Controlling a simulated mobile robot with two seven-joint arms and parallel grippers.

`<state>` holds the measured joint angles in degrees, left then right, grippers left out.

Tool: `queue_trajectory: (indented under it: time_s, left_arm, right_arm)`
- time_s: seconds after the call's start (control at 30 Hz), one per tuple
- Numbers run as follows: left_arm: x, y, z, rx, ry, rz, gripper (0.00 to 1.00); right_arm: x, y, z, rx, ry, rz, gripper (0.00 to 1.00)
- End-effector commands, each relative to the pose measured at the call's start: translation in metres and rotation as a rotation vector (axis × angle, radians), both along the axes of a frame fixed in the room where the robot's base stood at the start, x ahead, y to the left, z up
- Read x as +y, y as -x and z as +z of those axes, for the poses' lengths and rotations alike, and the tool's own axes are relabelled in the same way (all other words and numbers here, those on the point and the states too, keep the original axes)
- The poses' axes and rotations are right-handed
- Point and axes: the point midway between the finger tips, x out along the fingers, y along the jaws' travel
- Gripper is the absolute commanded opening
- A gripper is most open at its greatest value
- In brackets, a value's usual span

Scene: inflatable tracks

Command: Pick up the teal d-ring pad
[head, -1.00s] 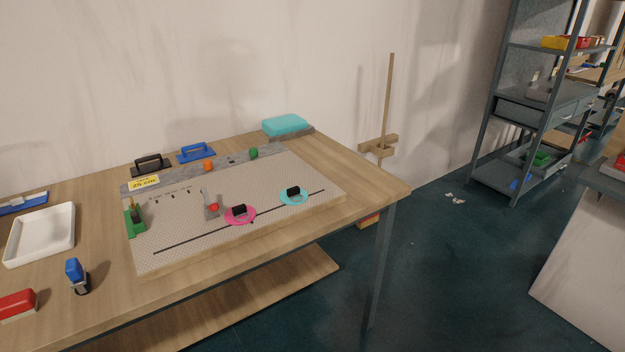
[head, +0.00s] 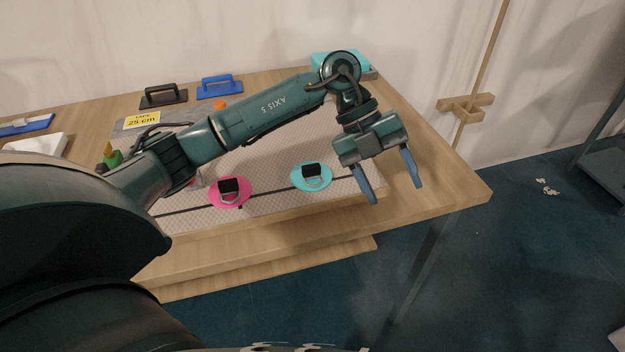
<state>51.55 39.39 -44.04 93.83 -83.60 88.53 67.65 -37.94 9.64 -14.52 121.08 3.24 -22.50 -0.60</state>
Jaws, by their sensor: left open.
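The teal d-ring pad (head: 299,183) lies flat on the light perforated board near its front right, on a black line. It is a round teal disc with a black block and a pale ring on top. My left gripper (head: 397,194) is open and empty, with two blue-grey fingers pointing down. It is to the right of the teal pad, apart from it, near the board's right edge. My right gripper is not in view.
A pink d-ring pad (head: 229,203) lies left of the teal one on the same line. Black (head: 163,97) and blue (head: 219,87) handled tools stand behind the board, with a teal block (head: 322,62) at back right. The table's right corner (head: 462,185) is clear.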

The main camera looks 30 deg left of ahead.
Motion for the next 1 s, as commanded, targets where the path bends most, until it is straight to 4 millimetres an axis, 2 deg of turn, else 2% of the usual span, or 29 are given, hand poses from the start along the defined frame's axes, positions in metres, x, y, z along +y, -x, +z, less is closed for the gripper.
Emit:
queue_trajectory:
  time_s: [0.03, 0.1, 0.2, 0.3, 0.43, 0.8, 1.0]
  left_arm:
    - [0.035, -0.015, 0.007, -0.018, -0.16, 0.052, 0.62]
    - [0.077, -0.026, 0.019, -0.016, -0.348, 0.14, 0.62]
    - [0.125, -0.034, 0.039, -0.008, -0.543, 0.263, 0.62]
    - [0.155, -0.036, 0.056, 0.0, -0.656, 0.353, 0.62]
    - [0.169, -0.035, 0.056, 0.009, -0.713, 0.401, 0.62]
    - [0.169, -0.034, -0.007, 0.01, -0.712, 0.399, 0.62]
    - [0.17, -0.034, -0.02, 0.009, -0.711, 0.398, 0.62]
  right_arm:
    - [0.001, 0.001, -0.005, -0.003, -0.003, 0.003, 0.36]
    - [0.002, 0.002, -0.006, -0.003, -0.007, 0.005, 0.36]
    - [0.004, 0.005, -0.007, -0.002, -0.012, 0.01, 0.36]
    - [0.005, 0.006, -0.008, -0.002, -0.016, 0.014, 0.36]
    - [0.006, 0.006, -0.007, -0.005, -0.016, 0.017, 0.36]
    - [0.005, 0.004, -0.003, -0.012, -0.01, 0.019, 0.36]
    - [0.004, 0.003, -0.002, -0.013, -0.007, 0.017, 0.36]
